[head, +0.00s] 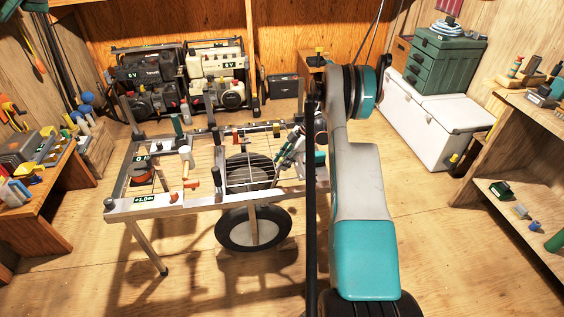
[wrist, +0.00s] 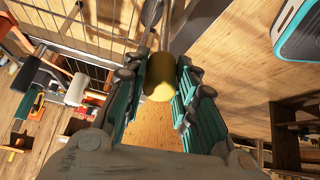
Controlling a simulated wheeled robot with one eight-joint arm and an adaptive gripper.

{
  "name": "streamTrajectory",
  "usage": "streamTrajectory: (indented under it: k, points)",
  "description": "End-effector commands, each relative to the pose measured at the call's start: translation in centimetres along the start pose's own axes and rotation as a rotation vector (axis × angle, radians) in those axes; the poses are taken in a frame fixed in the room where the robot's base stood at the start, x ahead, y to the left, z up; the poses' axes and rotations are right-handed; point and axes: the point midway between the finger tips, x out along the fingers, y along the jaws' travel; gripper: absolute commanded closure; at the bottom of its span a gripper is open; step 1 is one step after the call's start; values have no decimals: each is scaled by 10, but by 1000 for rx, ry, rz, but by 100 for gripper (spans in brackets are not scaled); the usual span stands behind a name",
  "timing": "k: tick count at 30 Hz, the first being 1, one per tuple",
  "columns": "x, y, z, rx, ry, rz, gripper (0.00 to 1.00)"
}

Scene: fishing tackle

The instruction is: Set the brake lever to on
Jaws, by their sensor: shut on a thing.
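My gripper (wrist: 160,68) has its two teal fingers on either side of a yellow cylindrical grip (wrist: 159,82) and is shut on it. The grip sits at the end of a thin metal rod that runs up out of the wrist view; I take this to be the brake lever. In the head view my gripper (head: 293,147) is at the right side of the metal-framed cart (head: 150,208), beside its wire rack. There the lever is not clearly visible, being small and partly behind my arm. No on or off marking is readable.
Generators (head: 217,80) stand behind. A white chest (head: 425,125) and a shelf bench (head: 510,195) are to the right. The floor in front is clear.

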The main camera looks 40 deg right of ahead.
Motion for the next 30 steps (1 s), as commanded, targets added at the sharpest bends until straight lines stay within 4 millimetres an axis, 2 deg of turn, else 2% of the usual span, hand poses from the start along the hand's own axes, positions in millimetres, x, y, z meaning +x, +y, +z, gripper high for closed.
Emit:
streamTrajectory:
  k: [3,4,6,15,19,23,30]
  points:
    - [0,-1,3,3,-4,0,100]
    - [0,-1,3,3,-4,0,67]
    - [0,-1,3,3,-4,0,54]
    - [0,-1,2,2,-3,0,54]
    - [-7,0,2,3,-3,1,54]
    - [-25,-1,2,4,-3,2,54]
    - [-74,-1,2,4,-3,1,54]
